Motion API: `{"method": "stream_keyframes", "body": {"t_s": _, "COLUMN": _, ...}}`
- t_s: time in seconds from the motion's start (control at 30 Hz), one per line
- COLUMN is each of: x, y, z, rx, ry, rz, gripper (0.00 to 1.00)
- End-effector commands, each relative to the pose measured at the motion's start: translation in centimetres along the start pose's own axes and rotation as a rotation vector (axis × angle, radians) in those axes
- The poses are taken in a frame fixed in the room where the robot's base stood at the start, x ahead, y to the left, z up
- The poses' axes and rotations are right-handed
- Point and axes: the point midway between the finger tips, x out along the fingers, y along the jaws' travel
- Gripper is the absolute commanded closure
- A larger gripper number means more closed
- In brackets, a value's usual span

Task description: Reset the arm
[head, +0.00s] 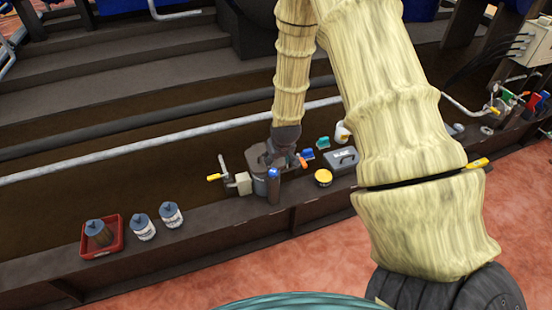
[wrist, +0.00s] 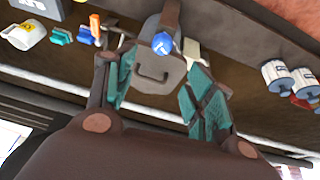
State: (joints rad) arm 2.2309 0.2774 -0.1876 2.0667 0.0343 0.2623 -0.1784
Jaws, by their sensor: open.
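I cannot tell whether a finger touches the pot.
Close by are a yellow-handled valve (head: 216,176), a yellow tin (head: 323,178), a grey case (head: 341,161) and a white mug (head: 342,132). A long rail (head: 130,148) runs behind.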

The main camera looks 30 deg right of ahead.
Motion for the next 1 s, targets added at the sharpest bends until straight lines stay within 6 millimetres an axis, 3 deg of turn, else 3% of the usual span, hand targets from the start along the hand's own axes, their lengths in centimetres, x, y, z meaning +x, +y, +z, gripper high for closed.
{"method": "stream_keyframes", "body": {"t_s": 0.27, "x": 0.0, "y": 0.0, "z": 0.1, "rx": 0.0, "ry": -0.001, "rz": 0.0, "gripper": 0.46}}
{"method": "stream_keyframes", "body": {"t_s": 0.37, "x": 0.2, "y": -0.5, "z": 1.2, "rx": -0.007, "ry": -0.014, "rz": -0.001, "gripper": 0.46}}
{"method": "stream_keyframes", "body": {"t_s": 0.43, "x": 0.4, "y": -1.4, "z": 3.0, "rx": -0.017, "ry": -0.032, "rz": -0.002, "gripper": 0.46}}
{"method": "stream_keyframes", "body": {"t_s": 0.57, "x": 0.8, "y": -3.8, "z": 8.7, "rx": -0.044, "ry": -0.088, "rz": -0.008, "gripper": 0.46}}
{"method": "stream_keyframes", "body": {"t_s": 0.73, "x": 0.4, "y": -6.9, "z": 17.8, "rx": -0.081, "ry": -0.173, "rz": -0.023, "gripper": 0.46}}
{"method": "stream_keyframes", "body": {"t_s": 1.0, "x": -3.1, "y": -10.7, "z": 31.5, "rx": -0.13, "ry": -0.307, "rz": -0.058, "gripper": 0.46}}
